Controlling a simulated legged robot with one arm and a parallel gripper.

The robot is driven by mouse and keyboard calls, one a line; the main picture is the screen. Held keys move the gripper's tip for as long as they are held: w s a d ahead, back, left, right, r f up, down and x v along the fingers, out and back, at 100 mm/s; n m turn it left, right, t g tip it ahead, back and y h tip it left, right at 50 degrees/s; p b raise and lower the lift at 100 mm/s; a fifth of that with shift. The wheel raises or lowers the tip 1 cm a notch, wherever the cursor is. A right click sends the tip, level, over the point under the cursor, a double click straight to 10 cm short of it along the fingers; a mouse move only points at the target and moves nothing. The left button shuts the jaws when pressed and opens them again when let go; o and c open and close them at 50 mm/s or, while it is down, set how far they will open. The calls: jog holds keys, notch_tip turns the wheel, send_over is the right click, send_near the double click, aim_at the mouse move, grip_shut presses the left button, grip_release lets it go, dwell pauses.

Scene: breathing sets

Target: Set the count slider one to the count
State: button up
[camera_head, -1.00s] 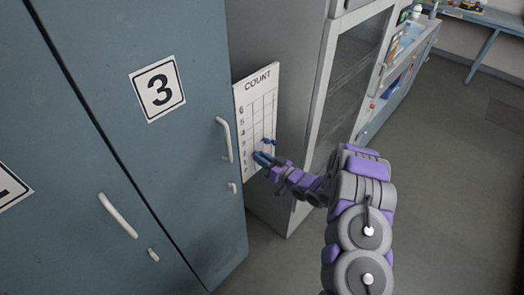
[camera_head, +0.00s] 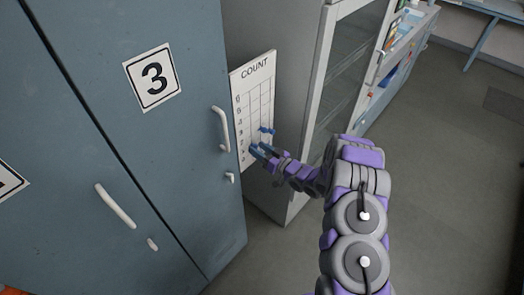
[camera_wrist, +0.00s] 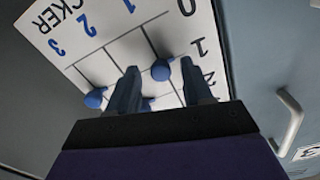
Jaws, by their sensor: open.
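The white COUNT board (camera_head: 252,92) hangs on the grey side of a cabinet, with a grid and numbered rows. In the wrist view the board (camera_wrist: 100,48) appears upside down, with LOCKER columns 1, 2 and 3 and rows 0, 1, 2 readable. A round blue slider knob (camera_wrist: 162,70), apparently in column 1 near row 1, shows between the fingers of my gripper (camera_wrist: 158,82). Another blue knob (camera_wrist: 95,98) is to the left, and a third is partly hidden behind the left finger. In the head view my gripper (camera_head: 257,151) is open at the lower board, below a blue knob (camera_head: 267,130).
Blue lockers stand left of the board; one door has a 3 label (camera_head: 152,76) and a white handle (camera_head: 221,128). A glass-fronted cabinet (camera_head: 347,75) stands to the right. Open floor (camera_head: 450,180) lies further right.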

jog(key=v, duration=1.7)
jog(key=shift+d+p, duration=0.2)
jog(key=shift+p, duration=0.25)
jog(key=shift+s+f, duration=0.1)
jog(key=shift+f, duration=0.05)
jog(key=w+d+r+g+h+b, duration=0.1)
jog(key=w+d+r+h, duration=0.2)
jog(key=w+d+h, duration=0.5)
jog(key=s+d+r+m+g+h+b, duration=0.2)
jog(key=s+d+r+m+g+h, duration=0.15)
jog(key=s+d+r+h, duration=0.6)
jog(key=s+a+r+m+g+y, duration=0.1)
jog(key=s+a, duration=0.3)
jog(key=s, duration=0.8)
jog(key=s+a+r+m+g+y+b, duration=0.1)
jog(key=s+a+r+g, duration=0.3)
jog(key=s, duration=0.9)
jog(key=s+a+r+m+g+y, duration=0.1)
jog(key=s+a+r+m+g, duration=0.1)
jog(key=s, duration=1)
jog(key=a+r+g, duration=0.1)
jog(key=a, duration=0.1)
jog(key=shift+s+a+r+b, duration=0.2)
jog(key=shift+s+a+b, duration=0.1)
jog(key=shift+s, duration=0.05)
